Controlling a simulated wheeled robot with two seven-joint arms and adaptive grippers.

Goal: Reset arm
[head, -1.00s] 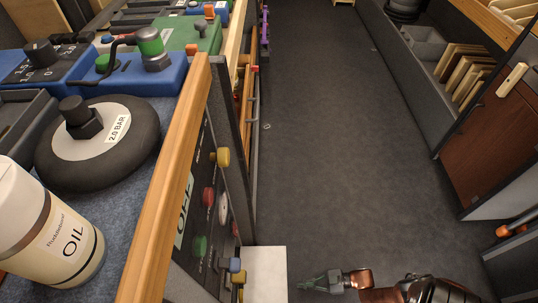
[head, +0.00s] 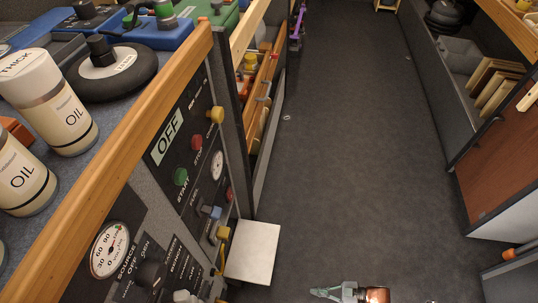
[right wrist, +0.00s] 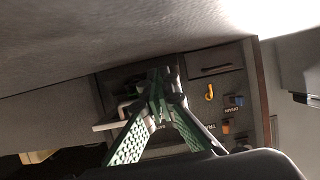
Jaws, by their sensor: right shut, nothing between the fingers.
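My right gripper (head: 322,292) shows at the bottom edge of the head view, low over the dark floor and to the right of a pale square block. In the right wrist view its green ribbed fingers (right wrist: 158,88) meet at the tips, with nothing between them. Beyond the fingertips is a grey panel with a yellow hook-shaped piece (right wrist: 209,92) and small labelled parts, one reading DRAIN (right wrist: 233,101). The fingers hide part of that panel. My left gripper is in neither current view.
A bench with a wooden edge (head: 130,133) and a control panel (head: 165,185) stands on the left. The pale block (head: 253,250) juts out below it. Shelving with wooden boards (head: 490,80) lines the right. The floor (head: 350,150) between is clear.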

